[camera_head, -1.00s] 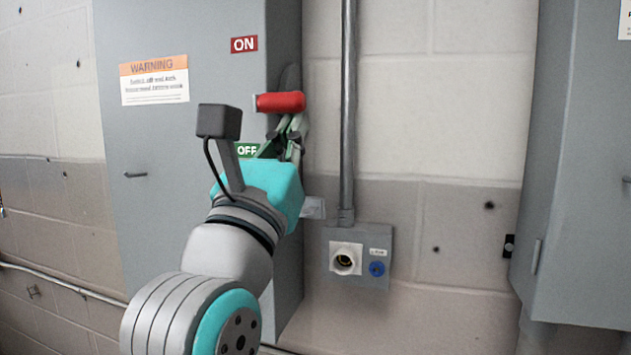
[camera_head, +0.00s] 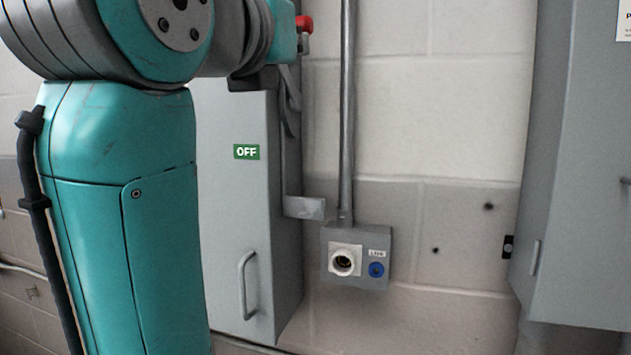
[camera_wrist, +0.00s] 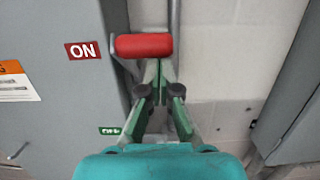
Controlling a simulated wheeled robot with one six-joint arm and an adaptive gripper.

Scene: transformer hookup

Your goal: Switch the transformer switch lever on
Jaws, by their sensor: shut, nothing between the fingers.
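The transformer switch lever's red handle (camera_head: 304,24) stands high on the side of the grey cabinet in the head view. In the wrist view the red handle (camera_wrist: 144,45) lies crosswise beside the red ON label (camera_wrist: 82,50). My gripper (camera_wrist: 158,68) is shut and empty, with its fingertips just below the handle, close to or touching it; I cannot tell which. In the head view my arm hides the gripper and the ON label. The green OFF label (camera_head: 246,152) is well below the handle.
The grey cabinet (camera_head: 235,210) has a door handle (camera_head: 246,285) low on its front. A vertical conduit (camera_head: 347,110) runs to a small outlet box (camera_head: 358,258) with a blue button. Another grey cabinet (camera_head: 575,200) stands at right.

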